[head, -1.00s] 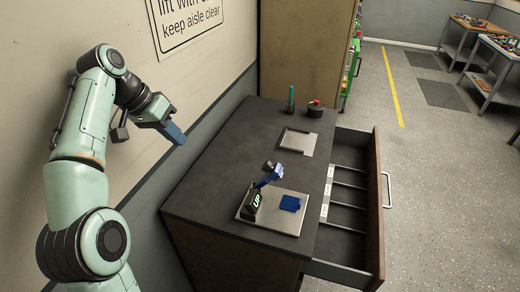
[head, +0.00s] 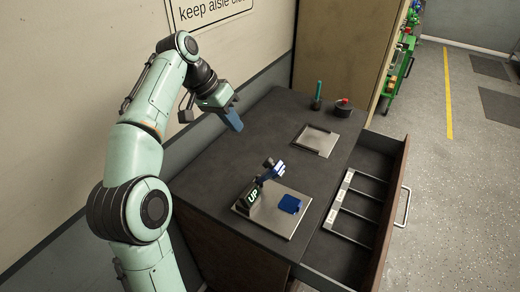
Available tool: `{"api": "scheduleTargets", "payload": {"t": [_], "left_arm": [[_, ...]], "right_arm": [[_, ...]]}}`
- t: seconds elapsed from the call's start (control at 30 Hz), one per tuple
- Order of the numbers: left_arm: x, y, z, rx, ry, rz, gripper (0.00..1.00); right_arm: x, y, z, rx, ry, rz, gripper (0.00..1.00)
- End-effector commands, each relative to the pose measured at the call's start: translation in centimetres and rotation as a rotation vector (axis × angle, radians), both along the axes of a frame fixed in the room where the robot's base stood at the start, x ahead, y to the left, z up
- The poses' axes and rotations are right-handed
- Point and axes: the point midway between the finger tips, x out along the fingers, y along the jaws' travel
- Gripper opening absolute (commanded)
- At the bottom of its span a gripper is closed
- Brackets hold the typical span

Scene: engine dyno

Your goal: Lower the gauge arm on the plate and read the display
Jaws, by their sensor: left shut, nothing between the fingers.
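A metal plate (head: 272,224) lies on the dark cabinet top. On it stands a gauge with a small dark display (head: 252,195) that reads "UP" in light letters. The blue gauge arm (head: 272,173) is raised, tilted up from the display block. A flat blue piece (head: 290,204) lies on the plate to the right of the gauge. My left gripper (head: 233,120) is shut and empty, with blue fingers pointing down, above the back left part of the cabinet top and apart from the gauge. My right gripper is not in view.
A second metal tray (head: 316,139) lies farther back. Behind it stand a green-topped pen-like tool (head: 317,97) and a dark round pot with a red top (head: 342,107). An open drawer (head: 398,198) with dividers sticks out at the right. A wall is at the left.

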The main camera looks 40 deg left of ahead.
Motion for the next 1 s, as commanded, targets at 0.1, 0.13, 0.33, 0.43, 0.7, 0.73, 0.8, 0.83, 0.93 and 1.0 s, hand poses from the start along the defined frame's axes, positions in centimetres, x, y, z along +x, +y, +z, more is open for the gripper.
{"api": "scheduleTargets", "payload": {"t": [0.1,0.13,0.33,0.43,0.7,0.73,0.8,0.83,0.93,1.0], "left_arm": [[0.8,-0.9,-2.2,-0.002,0.004,-0.003,0.0],[1.0,-1.1,-3.0,-0.001,0.005,-0.004,0.0],[2.4,-2.3,-6.9,0.0,0.006,-0.003,0.0],[2.5,-3.7,-7.7,0.0,0.003,-0.004,0.0],[2.8,-5.5,-8.5,0.001,-0.001,-0.002,0.0],[2.8,-5.5,-8.6,0.001,-0.001,-0.002,0.0],[2.9,-5.6,-8.6,0.0,-0.001,-0.001,0.0],[2.9,-5.6,-8.5,0.0,-0.001,-0.001,0.0],[2.9,-5.6,-8.5,0.0,-0.001,-0.001,0.0],[2.9,-5.6,-8.5,0.0,-0.001,-0.001,0.0]], "right_arm": [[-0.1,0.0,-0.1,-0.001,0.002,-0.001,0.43],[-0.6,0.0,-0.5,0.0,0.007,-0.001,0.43],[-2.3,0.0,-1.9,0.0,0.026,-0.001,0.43],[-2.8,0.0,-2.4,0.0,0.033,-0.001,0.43],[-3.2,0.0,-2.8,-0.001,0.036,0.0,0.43],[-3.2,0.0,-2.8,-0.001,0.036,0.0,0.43],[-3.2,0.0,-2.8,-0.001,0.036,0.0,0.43],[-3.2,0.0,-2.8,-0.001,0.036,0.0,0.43],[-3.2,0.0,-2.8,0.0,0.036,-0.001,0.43],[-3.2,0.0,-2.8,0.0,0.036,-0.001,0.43]]}}
